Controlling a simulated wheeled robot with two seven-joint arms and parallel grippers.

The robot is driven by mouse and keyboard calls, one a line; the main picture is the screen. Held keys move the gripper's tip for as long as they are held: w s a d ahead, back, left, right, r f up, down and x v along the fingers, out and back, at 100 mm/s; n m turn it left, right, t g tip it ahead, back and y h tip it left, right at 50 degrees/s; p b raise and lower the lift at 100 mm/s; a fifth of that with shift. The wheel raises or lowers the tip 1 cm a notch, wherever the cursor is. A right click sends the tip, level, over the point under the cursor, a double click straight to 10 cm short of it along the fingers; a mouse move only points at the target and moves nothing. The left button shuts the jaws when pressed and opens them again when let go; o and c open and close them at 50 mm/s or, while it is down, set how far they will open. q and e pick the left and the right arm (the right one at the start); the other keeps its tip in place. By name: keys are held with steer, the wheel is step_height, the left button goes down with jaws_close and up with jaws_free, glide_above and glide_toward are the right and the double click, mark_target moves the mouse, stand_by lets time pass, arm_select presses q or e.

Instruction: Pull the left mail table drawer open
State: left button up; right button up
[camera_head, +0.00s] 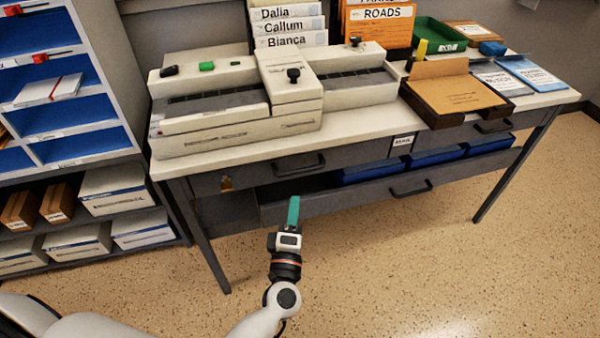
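The mail table (345,135) has a left drawer (245,175) just under its top, with a dark bar handle (300,170). This drawer front looks flush with the table, so it appears shut. My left gripper (294,200) points up toward the table with teal fingers, just below the left drawer's handle in the picture. It overlaps the lower panel in the picture, and no contact with the handle shows. Its fingers show as one strip, so I cannot tell whether they are apart. My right gripper is not in view.
A long lower front (345,200) with its own handle (411,188) has blue bins (375,168) behind it. A right drawer handle (493,127) shows farther right. Pale machines (235,105) stand on top. A shelf unit (100,70) stands left; the floor (430,270) in front is clear.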

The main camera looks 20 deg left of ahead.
mark_target(300, 171)
arm_select(q)
steer(key=x, duration=1.1)
steer(key=shift+c, duration=0.4)
jaws_close()
